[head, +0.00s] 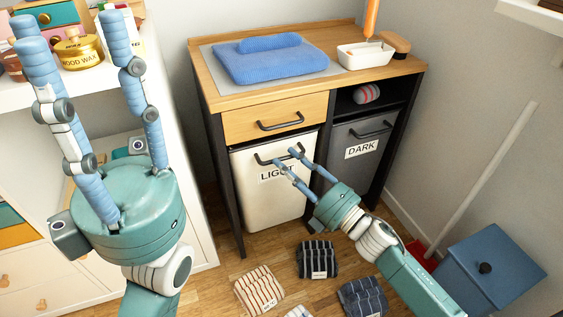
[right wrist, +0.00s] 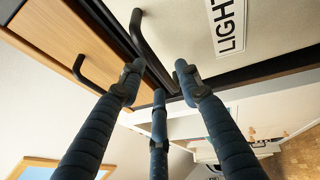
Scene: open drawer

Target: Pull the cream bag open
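The cream bag (head: 262,205), labelled LIGHT, hangs in the left bay of the wooden cabinet, below the drawer. Its dark bar handle (head: 262,160) runs across its top front. My right gripper (head: 285,158) is at this handle, its fingers apart. In the right wrist view, the bag (right wrist: 275,30) fills the upper right and the handle (right wrist: 148,50) runs down between the fingertips of my right gripper (right wrist: 158,80). I cannot tell whether they touch it. My left gripper (head: 70,25) is raised at the left, open and empty, away from the bag.
A grey bag (head: 350,170) labelled DARK hangs right of the cream one. A wooden drawer (head: 270,120) with its own handle is just above. Folded striped cloths (head: 318,258) lie on the floor in front. A blue bin (head: 490,262) stands right, white shelves (head: 185,215) left.

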